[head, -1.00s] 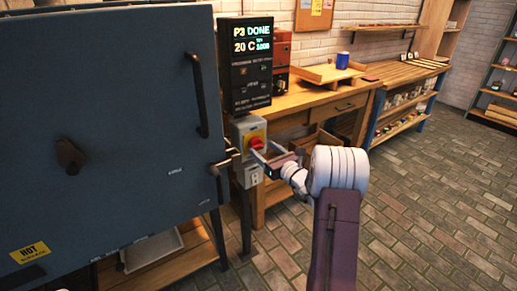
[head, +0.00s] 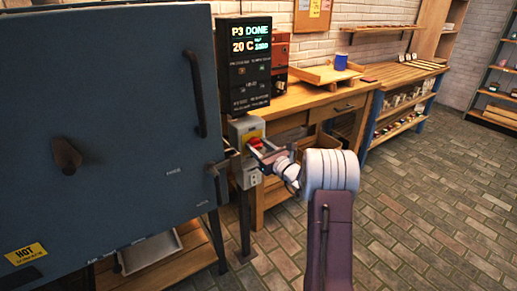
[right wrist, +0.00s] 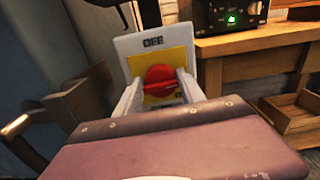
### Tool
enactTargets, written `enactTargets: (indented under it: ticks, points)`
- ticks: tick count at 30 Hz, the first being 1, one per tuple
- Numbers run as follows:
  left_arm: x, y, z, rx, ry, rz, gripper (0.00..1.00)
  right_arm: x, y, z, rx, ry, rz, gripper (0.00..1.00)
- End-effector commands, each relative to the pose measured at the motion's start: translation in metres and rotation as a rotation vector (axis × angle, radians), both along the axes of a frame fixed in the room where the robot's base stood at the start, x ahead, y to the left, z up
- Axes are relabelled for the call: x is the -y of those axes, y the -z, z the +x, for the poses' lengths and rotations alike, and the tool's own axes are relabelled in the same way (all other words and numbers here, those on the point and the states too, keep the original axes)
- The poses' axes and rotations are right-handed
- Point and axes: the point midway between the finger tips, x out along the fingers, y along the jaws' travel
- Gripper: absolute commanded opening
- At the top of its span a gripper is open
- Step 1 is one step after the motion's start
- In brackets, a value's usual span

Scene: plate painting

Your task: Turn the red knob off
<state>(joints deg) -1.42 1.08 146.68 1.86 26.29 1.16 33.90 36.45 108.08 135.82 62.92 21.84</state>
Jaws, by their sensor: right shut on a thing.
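The red knob (head: 253,142) sits on a yellow plate on the grey switch box (head: 240,128) beside the kiln. My right gripper (head: 257,149) is at the knob. In the right wrist view the red knob (right wrist: 160,80) lies between my two pale fingers, shut on its sides. Its ridge runs nearly level across the picture. A label reading "OFF" (right wrist: 153,41) is on the box above the yellow plate. My left gripper is not in view.
The big blue-grey kiln (head: 110,130), its door shut, fills the left. A black display (head: 246,65) above the switch reads "P3 DONE" and "20 C". Brick floor (head: 430,200) on the right is clear.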

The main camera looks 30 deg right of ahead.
Motion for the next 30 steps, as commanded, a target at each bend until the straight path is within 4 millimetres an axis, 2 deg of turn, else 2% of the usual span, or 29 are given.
enactTargets:
  ticks: [8,30]
  points:
    - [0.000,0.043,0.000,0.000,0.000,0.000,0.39,-0.001,0.009,0.000,0.017,0.000,-0.177,0.06]
    - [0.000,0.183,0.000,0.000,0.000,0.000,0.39,-0.004,0.012,-0.001,0.072,0.001,-0.879,0.06]
